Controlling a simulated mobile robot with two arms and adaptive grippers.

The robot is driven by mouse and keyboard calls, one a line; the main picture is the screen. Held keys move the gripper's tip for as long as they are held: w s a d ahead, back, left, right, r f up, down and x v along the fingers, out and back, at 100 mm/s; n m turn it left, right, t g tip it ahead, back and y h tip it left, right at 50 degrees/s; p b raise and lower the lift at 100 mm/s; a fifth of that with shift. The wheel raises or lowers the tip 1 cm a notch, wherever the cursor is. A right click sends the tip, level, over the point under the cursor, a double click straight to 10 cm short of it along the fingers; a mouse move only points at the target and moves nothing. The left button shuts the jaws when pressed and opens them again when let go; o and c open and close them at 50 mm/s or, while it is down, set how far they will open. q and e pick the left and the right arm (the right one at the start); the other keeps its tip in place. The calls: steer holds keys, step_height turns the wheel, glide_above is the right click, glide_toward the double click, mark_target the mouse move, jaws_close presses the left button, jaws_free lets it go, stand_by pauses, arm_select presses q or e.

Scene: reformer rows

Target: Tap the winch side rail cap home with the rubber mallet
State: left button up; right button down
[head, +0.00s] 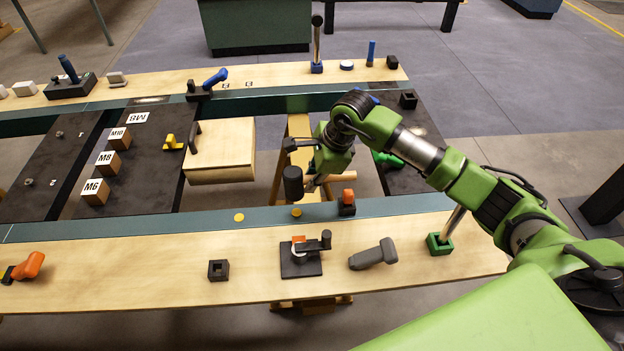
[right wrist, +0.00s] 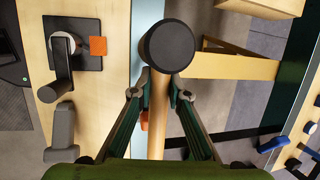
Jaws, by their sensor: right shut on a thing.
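My right gripper (head: 314,182) is shut on the wooden handle of the rubber mallet, whose black head (head: 293,183) hangs above the near teal rail. In the right wrist view, the mallet's handle (right wrist: 157,118) runs between the fingers (right wrist: 161,94) and its round black head (right wrist: 170,47) lies beyond them. A yellow cap (head: 296,212) sits on the near rail just below the mallet head in the picture; it looks slightly raised. The head appears apart from it. I cannot see this cap in the right wrist view. My left gripper is not in view.
A second yellow cap (head: 239,217) lies flat on the rail to the left. The winch with a crank (head: 302,262) and a grey handheld tool (head: 373,255) are on the near board. An orange-topped black block (head: 347,203) stands right of the raised cap.

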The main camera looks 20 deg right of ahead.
steer(key=shift+s+r+p, duration=0.1)
steer(key=shift+r+p, duration=0.3)
steer(key=shift+r, duration=0.35)
steer(key=shift+d, duration=0.1)
steer(key=shift+f, duration=0.15)
step_height(320, 180, down, 7)
steer(key=b, duration=0.6)
steer(key=shift+b, duration=0.4)
steer(key=shift+r+p, duration=0.6)
steer(key=shift+p, duration=0.05)
steer(key=shift+r+p, duration=1)
steer(key=shift+r, duration=1.1)
